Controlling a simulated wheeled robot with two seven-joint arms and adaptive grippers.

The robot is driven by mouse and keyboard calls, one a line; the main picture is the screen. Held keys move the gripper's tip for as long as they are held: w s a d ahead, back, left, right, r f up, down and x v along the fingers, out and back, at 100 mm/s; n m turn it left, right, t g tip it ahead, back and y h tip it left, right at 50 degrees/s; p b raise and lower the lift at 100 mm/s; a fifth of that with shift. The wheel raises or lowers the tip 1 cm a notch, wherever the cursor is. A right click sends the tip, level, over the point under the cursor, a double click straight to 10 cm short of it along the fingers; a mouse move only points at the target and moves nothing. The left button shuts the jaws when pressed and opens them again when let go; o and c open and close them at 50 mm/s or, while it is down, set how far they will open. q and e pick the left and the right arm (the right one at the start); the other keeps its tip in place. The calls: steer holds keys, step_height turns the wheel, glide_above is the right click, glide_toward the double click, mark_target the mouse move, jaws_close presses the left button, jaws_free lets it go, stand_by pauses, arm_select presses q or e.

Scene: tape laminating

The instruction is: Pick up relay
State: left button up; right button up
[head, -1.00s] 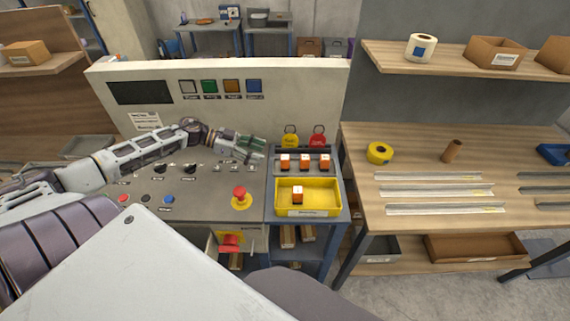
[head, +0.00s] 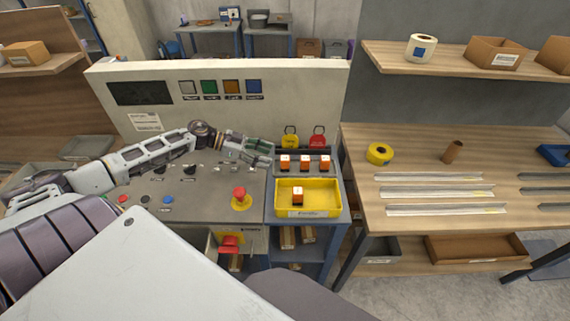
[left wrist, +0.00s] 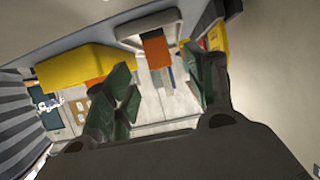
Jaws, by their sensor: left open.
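Three orange-and-white relays stand in a row on a grey rack (head: 336,169): a left one (head: 285,163), a middle one (head: 305,163) and a right one (head: 325,163). A fourth relay (head: 298,195) stands in the yellow bin (head: 330,208) in front of the rack. My left gripper (head: 267,152) is open and empty, just left of the rack's left relay. In the left wrist view, an orange block (left wrist: 155,48) shows beyond and between its green fingers, apart from them. My right gripper is not in view.
A control panel with a red emergency button (head: 239,193) lies left of the bin. Yellow and red tags (head: 318,137) stand behind the rack. A wooden table (head: 400,222) with a yellow tape roll (head: 379,153) and metal strips is to the right.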

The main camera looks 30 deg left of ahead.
arm_select(q)
steer(key=shift+x, duration=2.55)
steer(key=shift+d+r, duration=0.1)
steer(key=c, duration=1.1)
steer(key=shift+r, duration=0.15)
steer(key=shift+r, duration=4.9)
steer(key=shift+s+f, duration=0.1)
steer(key=shift+s, duration=0.05)
